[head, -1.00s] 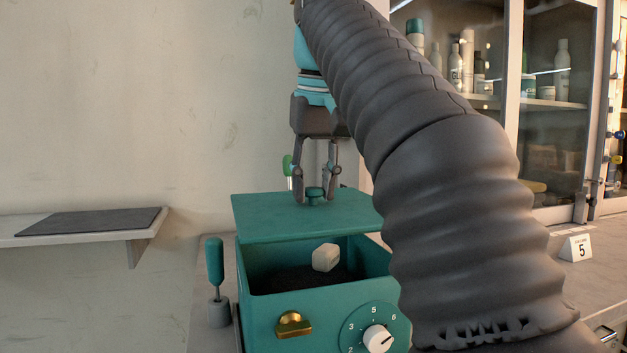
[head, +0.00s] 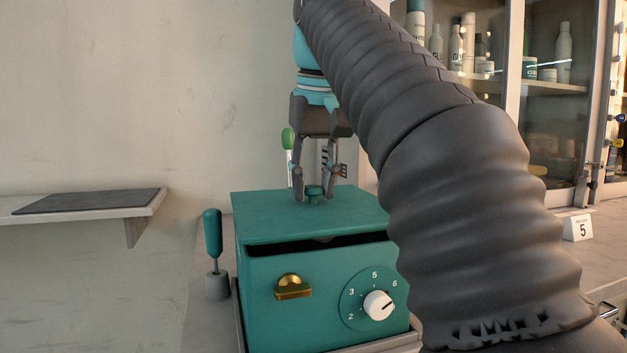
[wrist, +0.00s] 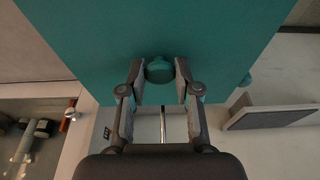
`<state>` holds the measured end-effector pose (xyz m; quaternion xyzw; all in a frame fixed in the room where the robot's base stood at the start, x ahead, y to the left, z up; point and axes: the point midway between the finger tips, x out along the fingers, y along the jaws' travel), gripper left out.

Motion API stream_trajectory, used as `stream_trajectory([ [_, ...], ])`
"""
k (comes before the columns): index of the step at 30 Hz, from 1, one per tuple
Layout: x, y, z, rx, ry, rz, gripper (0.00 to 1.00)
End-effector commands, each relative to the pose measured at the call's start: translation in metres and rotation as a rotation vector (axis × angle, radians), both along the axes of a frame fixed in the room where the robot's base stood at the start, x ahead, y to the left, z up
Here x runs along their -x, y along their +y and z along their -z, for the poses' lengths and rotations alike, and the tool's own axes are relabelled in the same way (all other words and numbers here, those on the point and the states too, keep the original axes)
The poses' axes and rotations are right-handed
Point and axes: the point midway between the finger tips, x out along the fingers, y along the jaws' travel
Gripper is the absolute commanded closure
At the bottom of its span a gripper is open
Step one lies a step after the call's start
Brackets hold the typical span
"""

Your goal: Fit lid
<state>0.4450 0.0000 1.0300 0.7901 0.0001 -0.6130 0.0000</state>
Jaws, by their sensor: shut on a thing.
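The teal lid (head: 290,215) is a flat plate with a round knob (head: 314,192) on top. My gripper (head: 315,190) is shut on the knob; the wrist view also shows its fingers (wrist: 160,75) on either side of the knob. The lid is held over the teal box (head: 262,262), covering most of its opening. A dark gap shows along the front edge between lid and box rim, so the lid is not flush there. The far edge of the box is hidden by the lid. The white block seen inside earlier is now almost wholly hidden.
The box front has a brass catch (head: 292,287) and a white dial (head: 378,305). A teal-handled tool (head: 213,240) stands in a grey holder on the left.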

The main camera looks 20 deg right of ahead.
Motion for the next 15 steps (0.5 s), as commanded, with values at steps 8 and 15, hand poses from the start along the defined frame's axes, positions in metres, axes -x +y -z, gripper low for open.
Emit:
stream_trajectory([
  [8, 0.0000, 0.0000, 0.0004, 0.000, 0.000, 0.000, 1.00],
  [15, 0.0000, 0.0000, 0.0044, 0.000, 0.000, 0.000, 1.00],
])
